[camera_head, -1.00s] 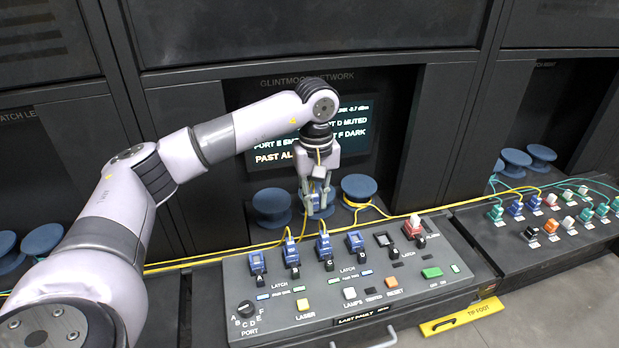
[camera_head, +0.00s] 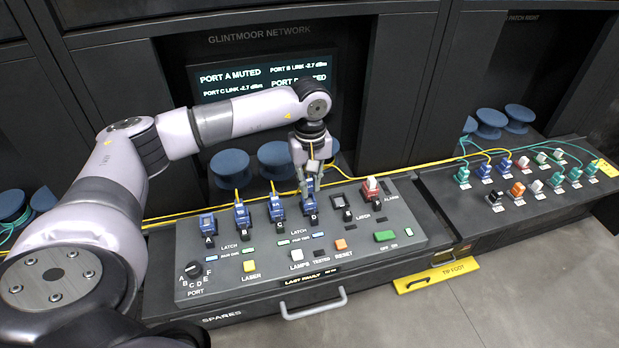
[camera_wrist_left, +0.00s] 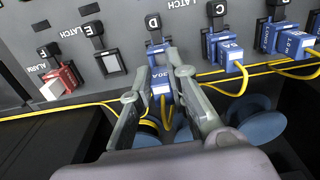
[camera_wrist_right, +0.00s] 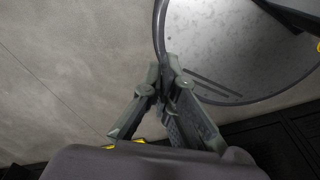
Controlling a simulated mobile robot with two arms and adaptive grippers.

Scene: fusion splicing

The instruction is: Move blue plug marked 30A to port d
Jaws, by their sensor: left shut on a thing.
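My left gripper (camera_head: 309,183) is at port D on the sloped console and is shut on the blue plug marked 30A, which shows between the fingers in the left wrist view (camera_wrist_left: 161,88). A yellow cable trails from this plug. Port D (camera_wrist_left: 156,46) lies just beyond the plug, with blue at its mouth and a black latch above. Whether the plug touches the port cannot be told. Blue plugs with yellow cables sit at port C (camera_head: 276,207) and port B (camera_head: 241,215). My right gripper (camera_wrist_right: 162,72) appears shut and empty, apart from the console.
Port E (camera_head: 340,207) is black, and a red piece (camera_head: 371,190) stands beside it. Port A (camera_head: 208,225) holds a blue piece. Blue spools (camera_head: 230,167) stand behind the console. A right-hand panel (camera_head: 440,190) bears several coloured plugs. A round grey surface (camera_wrist_right: 235,45) is near my right gripper.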

